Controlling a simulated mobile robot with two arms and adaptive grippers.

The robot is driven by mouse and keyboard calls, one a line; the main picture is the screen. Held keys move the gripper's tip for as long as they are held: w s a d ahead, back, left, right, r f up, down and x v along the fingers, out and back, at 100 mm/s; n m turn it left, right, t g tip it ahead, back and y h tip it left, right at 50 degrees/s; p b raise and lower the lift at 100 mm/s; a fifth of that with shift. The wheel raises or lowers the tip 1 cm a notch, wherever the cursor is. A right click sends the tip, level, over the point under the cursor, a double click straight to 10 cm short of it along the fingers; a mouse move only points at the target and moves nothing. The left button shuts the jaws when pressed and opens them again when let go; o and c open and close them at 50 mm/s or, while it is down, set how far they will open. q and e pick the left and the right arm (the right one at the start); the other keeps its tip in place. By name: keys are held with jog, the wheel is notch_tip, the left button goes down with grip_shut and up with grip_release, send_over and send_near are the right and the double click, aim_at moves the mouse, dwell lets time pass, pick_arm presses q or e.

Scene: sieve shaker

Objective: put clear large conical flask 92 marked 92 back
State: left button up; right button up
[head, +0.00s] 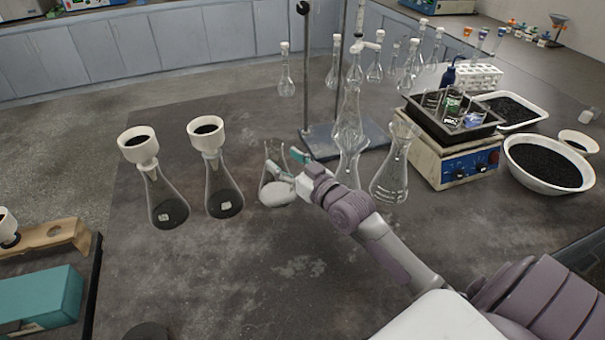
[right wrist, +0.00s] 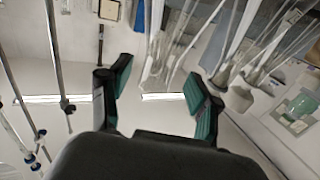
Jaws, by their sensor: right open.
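A clear conical flask (head: 275,185) with white material in its base stands on the dark bench, left of the stand. I cannot read a 92 on it. My right gripper (head: 287,162) is open at the upper part of this flask; the head view does not show whether they touch. In the right wrist view the open fingers (right wrist: 160,80) are spread apart, with clear glass (right wrist: 158,62) showing between and beyond them. A larger clear conical flask (head: 392,168) stands to the right of my right forearm. My left gripper is out of view.
Two flasks with black-filled white funnels, one left (head: 168,205) and one right (head: 222,190), stand left of my gripper. A stand (head: 333,140) and clear glassware (head: 349,120) are close behind it. A hotplate (head: 455,160) and black-filled bowl (head: 548,165) are right. The bench front is clear.

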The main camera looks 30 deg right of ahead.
jog(key=s+d, duration=0.1)
jog(key=s, duration=0.7)
jog(key=shift+b, duration=0.3)
jog(key=shift+r, duration=0.1)
